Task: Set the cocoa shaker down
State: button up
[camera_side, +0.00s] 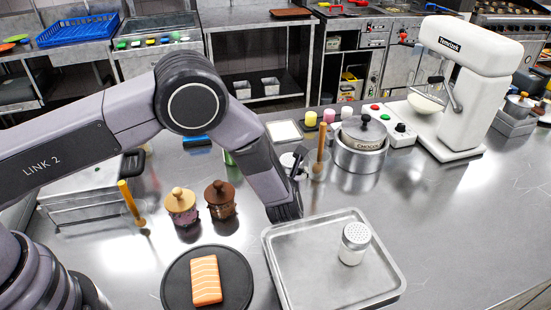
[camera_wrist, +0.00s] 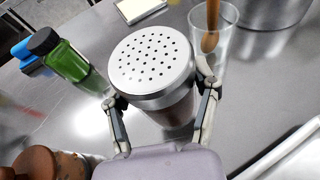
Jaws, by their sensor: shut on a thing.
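The cocoa shaker (camera_wrist: 153,68) has a silver lid pierced with many small holes and a see-through body with brown powder inside. In the wrist view it sits between the two fingers of my gripper (camera_wrist: 160,97), which are shut on its sides. In the side view my gripper (camera_side: 299,165) is behind the metal tray (camera_side: 285,278), and my arm hides most of the shaker. I cannot tell whether the shaker's base touches the counter (camera_side: 440,215).
A glass with a wooden spoon (camera_side: 319,155) stands close beside the held shaker. A green bottle (camera_wrist: 72,62) is on the other side. Another shaker (camera_side: 354,245) stands on the tray. Two cupcakes (camera_side: 182,208) (camera_side: 220,200) and a dark plate with salmon (camera_side: 206,280) are nearer.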

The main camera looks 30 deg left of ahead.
jog(key=shift+w+d+f, duration=0.1)
jog(key=shift+w+f, duration=0.15)
jog(key=shift+f, duration=0.05)
jog(key=shift+w+f, duration=0.1)
jog(key=shift+f, duration=1.5)
jog(key=shift+f, duration=0.1)
jog(key=o, duration=1.2)
jog(key=shift+o, duration=0.2)
